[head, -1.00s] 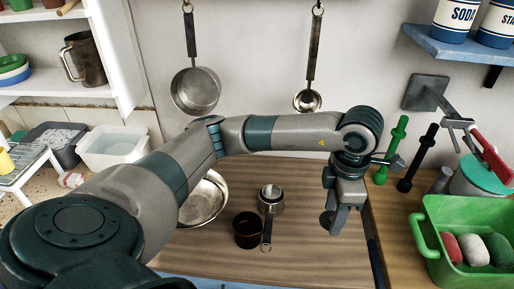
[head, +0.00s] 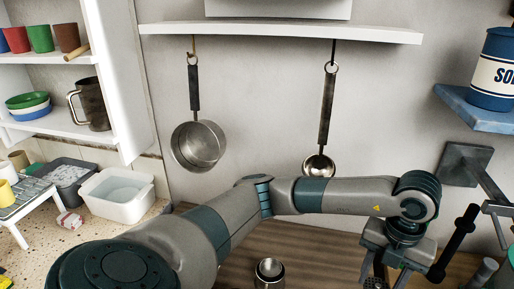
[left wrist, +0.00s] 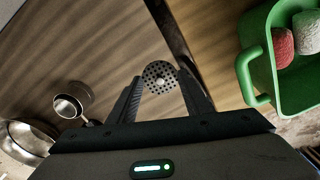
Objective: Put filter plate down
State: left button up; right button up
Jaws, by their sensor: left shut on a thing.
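The filter plate (left wrist: 160,76) is a small round disc full of holes with a pale knob in its middle. In the left wrist view it sits between the fingertips of my left gripper (left wrist: 164,84), which is shut on it. The brown wooden surface lies beneath; I cannot tell how high the plate is above it. My right gripper is in neither view.
A green tub (left wrist: 262,82) with red and white lumps stands right of the gripper. A black peg (head: 455,243) stands beside my wrist.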

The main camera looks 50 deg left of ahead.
pick_arm(q)
jog(key=shift+s+r, duration=0.1)
dwell(0.4)
jog(key=w+a+f, duration=0.1)
jog(key=a+f, duration=0.1)
jog(key=a, duration=0.1)
jog(key=w+a+f+p, duration=0.1)
jog(key=a+f, duration=0.1)
jog(key=a, duration=0.1)
jog(key=w+a+f, duration=0.1)
jog(key=a+f, duration=0.1)
jog(key=a, duration=0.2)
jog(key=shift+w+a+f+p, duration=0.1)
jog(key=shift+w+f+p, duration=0.1)
jog(key=shift+w+p, duration=0.15)
jog(key=shift+w+a+f, duration=0.1)
jog(key=shift+a+f, duration=0.1)
jog(key=shift+a, duration=0.1)
jog(key=shift+a+f, duration=0.15)
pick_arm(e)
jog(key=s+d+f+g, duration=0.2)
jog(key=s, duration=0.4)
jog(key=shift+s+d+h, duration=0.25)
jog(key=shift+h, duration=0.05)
